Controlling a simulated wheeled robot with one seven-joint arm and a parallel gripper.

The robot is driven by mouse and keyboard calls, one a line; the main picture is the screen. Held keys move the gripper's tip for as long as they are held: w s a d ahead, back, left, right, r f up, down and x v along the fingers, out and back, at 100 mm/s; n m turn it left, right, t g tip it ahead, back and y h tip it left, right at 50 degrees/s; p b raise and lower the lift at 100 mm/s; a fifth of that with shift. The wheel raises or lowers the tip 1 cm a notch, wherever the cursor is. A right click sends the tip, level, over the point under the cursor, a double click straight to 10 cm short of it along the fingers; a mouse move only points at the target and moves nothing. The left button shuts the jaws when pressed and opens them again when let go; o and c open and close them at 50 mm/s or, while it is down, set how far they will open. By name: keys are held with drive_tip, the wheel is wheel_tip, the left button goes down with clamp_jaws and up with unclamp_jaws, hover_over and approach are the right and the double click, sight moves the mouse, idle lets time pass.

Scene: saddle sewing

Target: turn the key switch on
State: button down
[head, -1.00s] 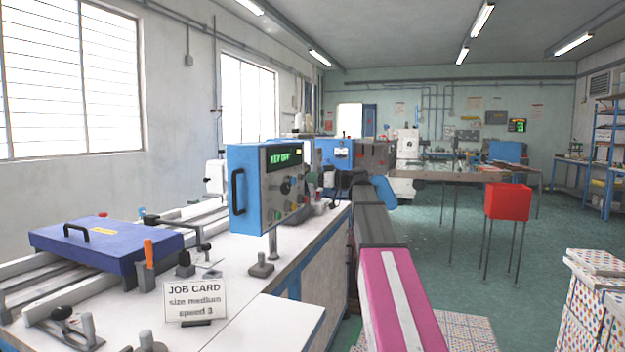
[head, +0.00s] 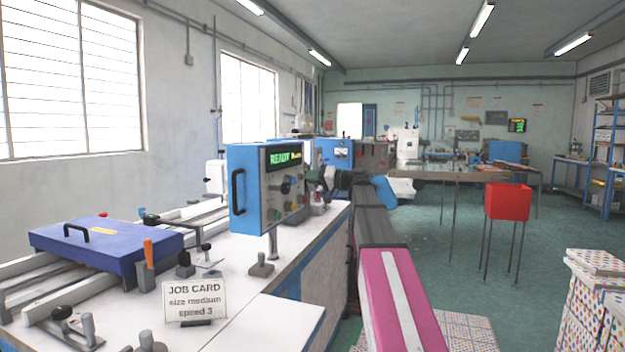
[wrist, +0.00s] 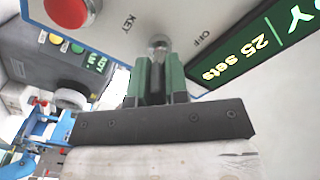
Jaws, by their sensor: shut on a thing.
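The blue control box (head: 243,170) with a grey front stands on the white bench in the head view. Its display (head: 284,158) reads READY in green with smaller yellow text; in the wrist view the display (wrist: 255,52) shows "25 sets". The key switch (wrist: 160,42) shows in the wrist view as a rounded metal piece between the KEY and OFF labels. My gripper (wrist: 158,68) has its green fingers shut on the key, partly hiding it. In the head view my gripper (head: 314,177) is at the right side of the panel.
A red button (wrist: 66,10) sits near the key on the panel. A job card (head: 195,300) reading size medium, speed 3 stands on the bench. A blue plate (head: 105,243) lies on rails at left. A red bin (head: 507,202) stands to the right over open floor.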

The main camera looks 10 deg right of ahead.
drive_tip(key=shift+m, duration=0.3)
drive_tip(key=c, duration=1.2)
unclamp_jaws()
drive_tip(key=shift+c, duration=0.2)
drive_tip(key=v, duration=1)
drive_tip(key=shift+s+d, duration=0.2)
drive_tip(key=shift+d, duration=0.15)
drive_tip(key=shift+d, duration=0.1)
